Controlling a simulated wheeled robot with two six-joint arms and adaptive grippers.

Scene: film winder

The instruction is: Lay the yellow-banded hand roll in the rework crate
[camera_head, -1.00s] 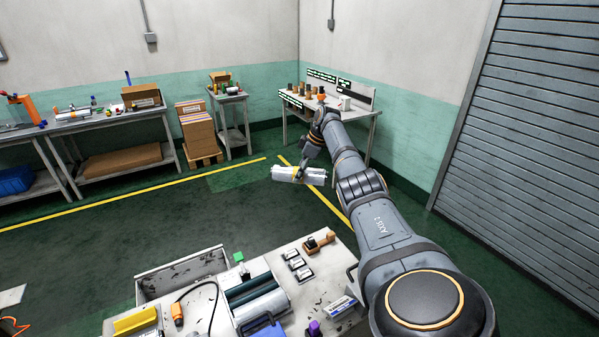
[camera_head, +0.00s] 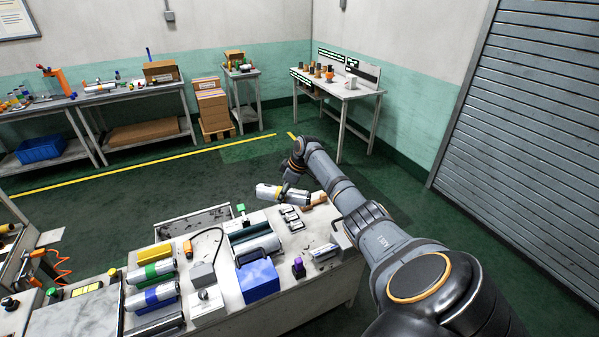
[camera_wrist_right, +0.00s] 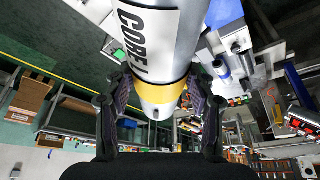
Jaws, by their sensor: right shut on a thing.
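The hand roll (camera_head: 266,193) is a silvery-white cylinder with a yellow band near one end, hanging roughly level above the far edge of the bench. My right gripper (camera_head: 287,191) is shut on it. In the right wrist view the roll (camera_wrist_right: 150,40) shows the letters "CORE" and its yellow band, with the fingers (camera_wrist_right: 160,100) on either side near the band. A grey open crate (camera_head: 190,222) stands at the bench's far side, left of the roll. Its label is not readable, so I cannot tell whether it is the rework crate. My left gripper is out of view.
The bench (camera_head: 330,285) holds a winder with dark rollers (camera_head: 250,238), a blue box (camera_head: 258,280), a purple-capped bottle (camera_head: 298,268) and banded rolls (camera_head: 150,273) at left. Open green floor (camera_head: 110,215) lies beyond. Side tables line the walls.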

